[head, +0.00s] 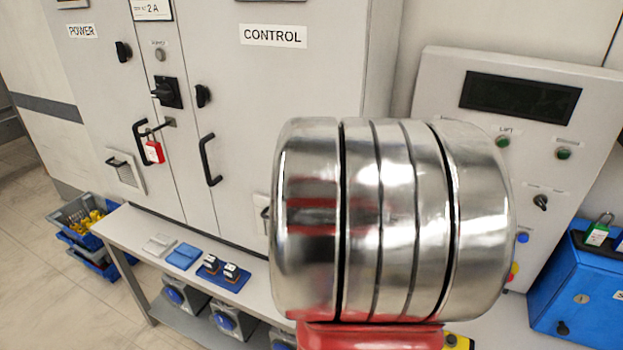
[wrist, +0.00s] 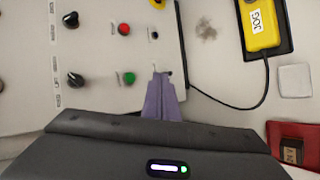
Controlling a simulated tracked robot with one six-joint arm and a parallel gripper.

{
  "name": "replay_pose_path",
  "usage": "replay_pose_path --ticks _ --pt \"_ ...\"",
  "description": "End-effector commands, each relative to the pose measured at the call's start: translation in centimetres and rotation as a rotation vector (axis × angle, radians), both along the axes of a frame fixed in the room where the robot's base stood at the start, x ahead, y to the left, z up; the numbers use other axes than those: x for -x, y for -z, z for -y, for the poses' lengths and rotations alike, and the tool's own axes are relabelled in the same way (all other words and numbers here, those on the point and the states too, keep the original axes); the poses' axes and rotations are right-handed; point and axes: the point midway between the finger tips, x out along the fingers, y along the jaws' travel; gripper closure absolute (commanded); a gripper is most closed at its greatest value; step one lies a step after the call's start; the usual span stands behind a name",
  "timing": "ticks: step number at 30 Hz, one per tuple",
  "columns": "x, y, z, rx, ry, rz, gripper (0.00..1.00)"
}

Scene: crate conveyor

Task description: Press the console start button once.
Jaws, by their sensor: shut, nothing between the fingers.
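The console panel (wrist: 95,60) fills the left of the wrist view, seen turned on its side. A green button (wrist: 128,78) and a red button (wrist: 124,29) sit on it; their labels are too small to read. My gripper (wrist: 163,78), with pale purple fingers, is shut and empty. In the picture its tips lie just right of the green button; I cannot tell whether they touch the panel. In the head view the console (head: 440,85) stands at the right with a dark screen (head: 520,98). My shiny arm hides its lower left part and the gripper.
Black knobs (wrist: 75,79) sit on the panel left of the buttons. A yellow JOG pendant (wrist: 260,22) with a black cable lies beyond the panel's edge. A blue box (head: 580,290) with a padlock stands at right. A bench (head: 150,240) runs below the cabinets.

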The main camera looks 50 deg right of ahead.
Motion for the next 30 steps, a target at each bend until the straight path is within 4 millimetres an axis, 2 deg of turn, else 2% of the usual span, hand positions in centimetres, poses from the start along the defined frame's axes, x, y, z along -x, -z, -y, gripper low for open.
replay_pose_path --ticks 2,6,20,30 --pt "1.3 0.8 1.2 0.002 0.003 -0.027 1.0" --pt "2.2 1.3 2.1 0.006 -0.003 -0.049 1.0" --pt "2.1 1.3 2.4 0.007 -0.005 -0.05 1.0" --pt "1.6 1.3 5.0 0.008 -0.004 -0.05 1.0"
